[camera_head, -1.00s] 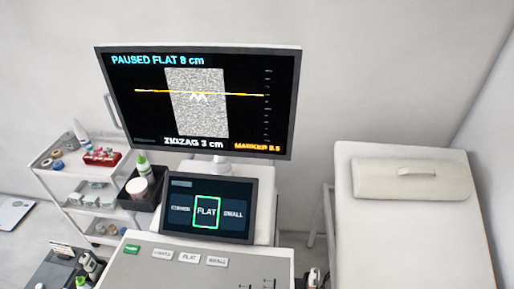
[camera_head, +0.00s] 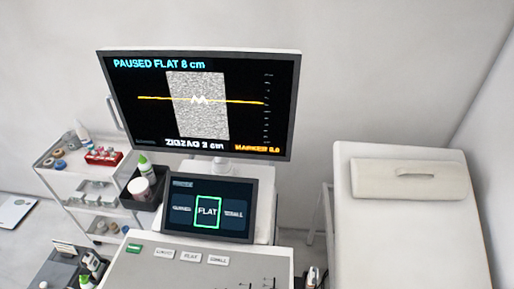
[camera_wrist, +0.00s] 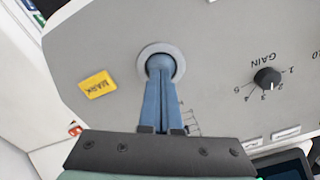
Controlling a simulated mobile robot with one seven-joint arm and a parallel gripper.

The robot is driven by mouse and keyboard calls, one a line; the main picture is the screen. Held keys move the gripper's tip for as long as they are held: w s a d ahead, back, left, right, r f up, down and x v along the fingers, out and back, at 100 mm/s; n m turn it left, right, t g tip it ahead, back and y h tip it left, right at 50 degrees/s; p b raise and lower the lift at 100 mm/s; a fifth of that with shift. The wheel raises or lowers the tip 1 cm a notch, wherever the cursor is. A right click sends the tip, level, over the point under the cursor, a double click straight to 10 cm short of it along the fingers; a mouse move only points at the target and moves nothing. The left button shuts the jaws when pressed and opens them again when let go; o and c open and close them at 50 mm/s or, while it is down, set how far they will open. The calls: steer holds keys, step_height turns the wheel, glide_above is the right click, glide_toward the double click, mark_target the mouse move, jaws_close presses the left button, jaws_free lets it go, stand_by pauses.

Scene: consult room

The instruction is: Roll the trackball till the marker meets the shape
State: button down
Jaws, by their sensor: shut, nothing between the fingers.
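The monitor (camera_head: 105,130) reads PAUSED FLAT 8 cm and ZIGZAG 3 cm. The white zigzag shape (camera_head: 200,100) sits mid-height on the grey speckled image. The yellow marker line (camera_head: 150,98) crosses the screen at the height of the zigzag, through its middle. The small orange marker reading looks like 3.0 but is blurred. In the wrist view, my gripper (camera_wrist: 160,70) is shut and empty, its blue fingertips over the trackball's pale ring (camera_wrist: 144,62). The fingertips hide most of the ball; I cannot tell whether they touch it. The head view does not show my gripper.
The touch screen (camera_head: 240,236) has FLAT framed in green. On the console panel (camera_wrist: 105,45) are a yellow MARK key (camera_wrist: 98,85) and a GAIN knob (camera_wrist: 267,78). A cart (camera_head: 70,202) with supplies stands left, and a couch (camera_head: 410,225) right.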

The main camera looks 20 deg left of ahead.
steer(key=shift+r+p, duration=1.8)
steer(key=shift+r, duration=0.15)
